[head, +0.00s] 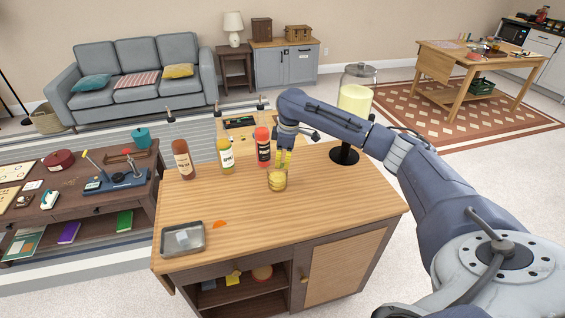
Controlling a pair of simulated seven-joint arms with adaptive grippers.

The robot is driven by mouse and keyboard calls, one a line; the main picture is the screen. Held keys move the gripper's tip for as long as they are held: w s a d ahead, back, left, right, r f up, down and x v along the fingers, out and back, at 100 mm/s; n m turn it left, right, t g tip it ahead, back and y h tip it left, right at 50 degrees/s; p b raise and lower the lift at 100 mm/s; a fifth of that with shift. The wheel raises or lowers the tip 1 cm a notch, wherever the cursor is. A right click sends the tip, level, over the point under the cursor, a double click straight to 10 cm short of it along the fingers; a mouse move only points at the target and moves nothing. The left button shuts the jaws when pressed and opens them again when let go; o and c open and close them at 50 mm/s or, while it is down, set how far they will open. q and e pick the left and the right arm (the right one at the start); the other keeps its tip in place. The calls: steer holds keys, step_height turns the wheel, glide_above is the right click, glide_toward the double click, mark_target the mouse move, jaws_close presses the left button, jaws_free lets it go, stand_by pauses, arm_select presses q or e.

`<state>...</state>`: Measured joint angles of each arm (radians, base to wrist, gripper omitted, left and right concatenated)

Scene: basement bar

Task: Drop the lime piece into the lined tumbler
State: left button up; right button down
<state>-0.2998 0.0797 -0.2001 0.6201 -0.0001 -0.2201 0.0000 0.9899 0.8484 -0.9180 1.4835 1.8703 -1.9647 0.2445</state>
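A short glass tumbler (278,181) stands upright on the wooden bar top, with a yellowish tint inside. Lines on its wall are too small to make out. My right gripper (284,162) reaches in from the right and points down, its yellow fingertips just above or at the tumbler's rim. I cannot tell whether the fingers are apart or closed, or whether they hold anything. I cannot make out the lime piece; it may be hidden at the fingers or in the glass. My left gripper is not in view.
A drink dispenser (355,98) is at the back right. A grey metal tray (183,238) and an orange piece (220,224) lie front left. The counter's front right is clear.

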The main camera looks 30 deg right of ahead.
steer(key=c, duration=1.5)
jaws_free()
steer(key=shift+s+d+r, duration=0.15)
steer(key=shift+d+r, duration=0.05)
steer(key=shift+r, duration=1.8)
steer(key=shift+s+d+r, duration=0.15)
steer(key=shift+r, duration=1.8)
steer(key=shift+s+d+r, duration=0.15)
steer(key=shift+d+r, duration=0.05)
steer(key=shift+r, duration=1.8)
